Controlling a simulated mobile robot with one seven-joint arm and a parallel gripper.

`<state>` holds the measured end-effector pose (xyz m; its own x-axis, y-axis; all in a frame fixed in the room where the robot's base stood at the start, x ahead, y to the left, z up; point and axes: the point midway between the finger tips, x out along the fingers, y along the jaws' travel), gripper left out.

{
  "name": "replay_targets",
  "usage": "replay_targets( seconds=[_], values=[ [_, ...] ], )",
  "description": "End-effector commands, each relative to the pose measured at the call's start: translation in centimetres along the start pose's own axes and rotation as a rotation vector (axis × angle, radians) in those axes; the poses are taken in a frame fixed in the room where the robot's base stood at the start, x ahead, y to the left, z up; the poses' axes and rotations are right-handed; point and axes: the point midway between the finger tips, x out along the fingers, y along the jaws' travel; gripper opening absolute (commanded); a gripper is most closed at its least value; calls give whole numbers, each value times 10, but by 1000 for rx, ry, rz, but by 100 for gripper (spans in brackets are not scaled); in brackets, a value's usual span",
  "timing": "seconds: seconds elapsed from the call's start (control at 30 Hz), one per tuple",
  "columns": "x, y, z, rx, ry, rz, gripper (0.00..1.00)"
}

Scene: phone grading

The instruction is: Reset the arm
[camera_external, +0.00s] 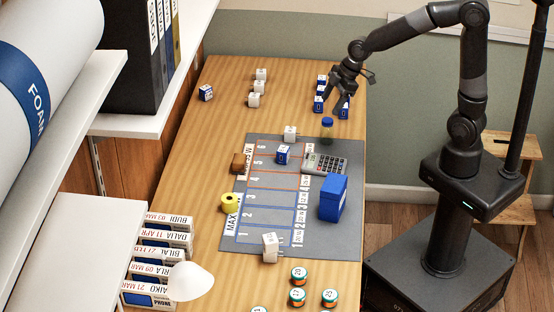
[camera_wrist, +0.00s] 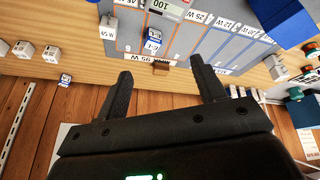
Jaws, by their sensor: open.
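My gripper (camera_external: 347,92) hangs from my arm over the far right part of the wooden table, near several blue-and-white cubes (camera_external: 319,104). Whether it touches any of them cannot be told from the outside view. In the wrist view my gripper (camera_wrist: 161,68) has its two dark fingers spread wide, with nothing held between them. A brown block (camera_wrist: 160,65) shows beyond the gap between the fingers, at the edge of the grey mat.
The grey mat (camera_external: 315,238) carries a blue box (camera_external: 334,198), a calculator (camera_external: 325,163), a blue-and-white cube (camera_external: 282,154) and white cubes (camera_external: 270,247). A blue-capped bottle (camera_external: 327,129) stands near my gripper. Phone boxes (camera_external: 165,240) line the left. The far left tabletop has free room.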

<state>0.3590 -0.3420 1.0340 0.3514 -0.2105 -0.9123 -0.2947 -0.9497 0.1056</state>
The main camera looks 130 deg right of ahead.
Motion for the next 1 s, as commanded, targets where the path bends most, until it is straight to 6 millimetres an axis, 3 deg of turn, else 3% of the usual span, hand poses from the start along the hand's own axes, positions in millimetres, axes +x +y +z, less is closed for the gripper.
replay_targets(
  seconds=[0.3,0.67,0.8,1.0],
  values=[
    [-40,-70,-47,-18,95,17,64],
    [-100,-170,-52,-48,179,-53,64],
    [-123,-203,-45,-53,213,-98,64],
    [-155,-263,23,-142,162,-171,64]
  ],
)
